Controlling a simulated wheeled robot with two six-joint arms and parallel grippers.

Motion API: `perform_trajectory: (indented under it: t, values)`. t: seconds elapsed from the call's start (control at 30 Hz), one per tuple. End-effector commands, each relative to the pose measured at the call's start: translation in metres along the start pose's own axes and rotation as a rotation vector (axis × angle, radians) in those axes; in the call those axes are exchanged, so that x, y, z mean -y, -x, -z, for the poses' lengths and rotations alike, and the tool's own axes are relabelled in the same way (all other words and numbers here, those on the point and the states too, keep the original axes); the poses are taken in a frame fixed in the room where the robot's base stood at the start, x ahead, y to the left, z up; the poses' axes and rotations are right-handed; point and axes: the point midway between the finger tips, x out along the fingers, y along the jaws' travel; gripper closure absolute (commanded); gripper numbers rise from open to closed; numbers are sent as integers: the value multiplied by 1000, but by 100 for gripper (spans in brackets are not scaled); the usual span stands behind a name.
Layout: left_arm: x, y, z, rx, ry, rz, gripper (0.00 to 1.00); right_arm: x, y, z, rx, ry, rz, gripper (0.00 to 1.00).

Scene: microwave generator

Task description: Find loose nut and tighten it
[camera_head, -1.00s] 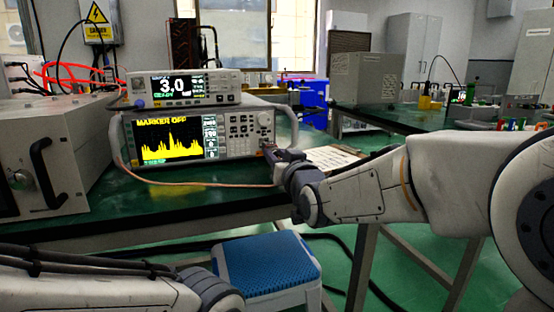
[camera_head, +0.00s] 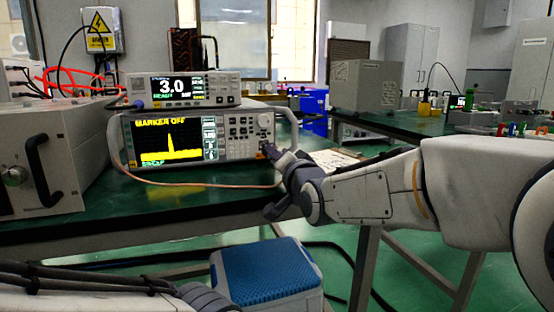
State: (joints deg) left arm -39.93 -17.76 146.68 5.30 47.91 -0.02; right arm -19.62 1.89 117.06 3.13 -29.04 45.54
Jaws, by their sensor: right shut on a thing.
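The spectrum analyzer (camera_head: 222,129) stands on the green bench and shows "MARKER OFF" with one tall yellow peak. A power meter reading 3.0 (camera_head: 181,89) rests on top of it. My right gripper (camera_head: 268,151) is at the analyzer's lower right front corner, shut on a small part there, at the end of the pinkish cable (camera_head: 205,184). That part looks like the cable's connector nut, but the fingers mostly hide it.
A grey cabinet with a black handle (camera_head: 43,162) stands on the bench at left. A blue-topped stool (camera_head: 266,267) is below the bench front. White papers (camera_head: 337,160) lie right of the analyzer, behind my right arm. The bench front (camera_head: 120,210) is clear.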

Motion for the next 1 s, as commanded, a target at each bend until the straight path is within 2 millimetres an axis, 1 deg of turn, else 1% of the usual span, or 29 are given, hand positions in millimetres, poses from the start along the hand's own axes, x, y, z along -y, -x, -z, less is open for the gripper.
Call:
perform_trajectory:
  t: [0.2,0.57,0.6,0.63,0.67,1.0]
  values:
    - [0,-1,0,0,0,0,50,0,0,0,0,-30,-1,100]
    - [0,-1,0,0,0,0,50,0,0,0,0,-31,-1,100]
    - [0,-1,0,0,0,0,50,0,0,0,0,-31,-1,57]
    - [0,-1,0,0,0,0,50,0,0,0,0,-31,-1,45]
    - [0,-1,0,0,0,0,50,0,0,0,0,-31,-1,38]
    - [0,0,0,0,0,0,50,0,2,0,0,-30,0,38]
